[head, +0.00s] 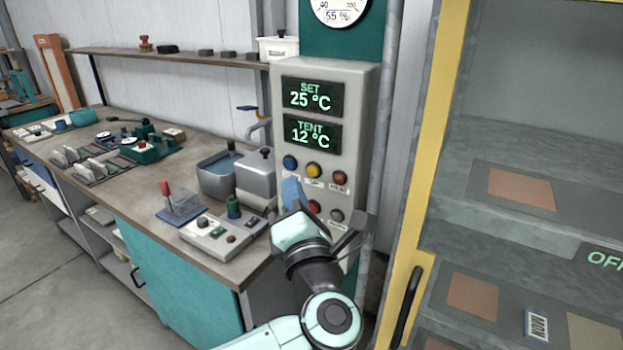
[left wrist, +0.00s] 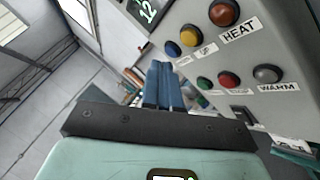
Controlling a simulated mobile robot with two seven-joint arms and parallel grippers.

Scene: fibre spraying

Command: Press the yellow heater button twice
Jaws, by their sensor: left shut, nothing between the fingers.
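The grey control panel (head: 352,120) reads SET 25 °C and TENT 12 °C. Its upper button row has a blue button (head: 290,162), a yellow button (head: 313,170) and an orange button (head: 339,177). In the left wrist view the yellow button (left wrist: 188,36) is beside the orange button (left wrist: 224,12), which is labelled HEAT. My left gripper (head: 292,190) is shut and empty, its blue fingers just below the upper row in the head view. The fingers (left wrist: 165,80) show apart from the yellow button in the wrist view. My right gripper is not in view.
A red button (head: 314,206) and a grey button (head: 336,214) sit lower on the panel. The workbench (head: 130,195) at left holds metal tanks and a small switch box (head: 225,235). A yellow-framed cabinet (head: 430,190) stands close on the right.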

